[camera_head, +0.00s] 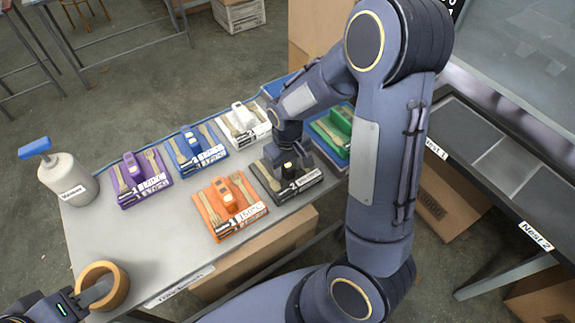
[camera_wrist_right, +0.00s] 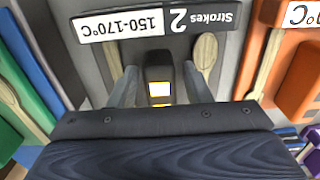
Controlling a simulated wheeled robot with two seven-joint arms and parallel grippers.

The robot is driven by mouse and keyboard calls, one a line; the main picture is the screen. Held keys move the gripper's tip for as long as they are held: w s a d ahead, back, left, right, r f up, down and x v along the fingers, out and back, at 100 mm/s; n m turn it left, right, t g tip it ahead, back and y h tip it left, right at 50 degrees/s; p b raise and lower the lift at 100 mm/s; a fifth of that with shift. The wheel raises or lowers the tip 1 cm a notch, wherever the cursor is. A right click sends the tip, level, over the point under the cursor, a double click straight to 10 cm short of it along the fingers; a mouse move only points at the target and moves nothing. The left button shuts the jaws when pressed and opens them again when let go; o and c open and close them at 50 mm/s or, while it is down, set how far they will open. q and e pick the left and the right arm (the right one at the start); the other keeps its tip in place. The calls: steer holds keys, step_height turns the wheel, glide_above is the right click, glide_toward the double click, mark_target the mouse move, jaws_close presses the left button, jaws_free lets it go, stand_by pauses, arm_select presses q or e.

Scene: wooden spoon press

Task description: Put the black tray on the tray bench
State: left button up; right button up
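The black tray (camera_head: 312,184) is at the right part of the pale tray bench (camera_head: 130,245), near its front edge. It carries wooden pieces and a "2 Strokes 150-170°C" label (camera_wrist_right: 160,22). I cannot tell whether it touches the bench. My right gripper (camera_head: 288,166) points down over its middle. In the right wrist view the two fingers (camera_wrist_right: 160,88) stand either side of the black handle (camera_wrist_right: 158,72), with narrow gaps showing. My left gripper (camera_head: 95,292) is at the lower left, its fingers overlapping a wooden ring (camera_head: 122,286); its grip is unclear.
A white bottle (camera_head: 72,180) with a blue top stands at left. A dark bench with nests (camera_head: 460,135) is at right.

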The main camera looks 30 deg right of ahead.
steer(key=shift+o, duration=0.2)
steer(key=shift+r, duration=0.45)
step_height(320, 180, up, 11)
steer(key=p, duration=0.2)
steer(key=s+a+r+m+t+y, duration=0.1)
steer(key=s+a+r+t+y, duration=0.1)
steer(key=s, duration=0.6)
steer(key=s+a+r+m+t+y, duration=0.1)
steer(key=s+a+r+t, duration=0.1)
steer(key=s+r, duration=0.3)
steer(key=shift+s+m+t+y, duration=0.35)
steer(key=shift+s+t, duration=0.45)
steer(key=shift+s, duration=1.2)
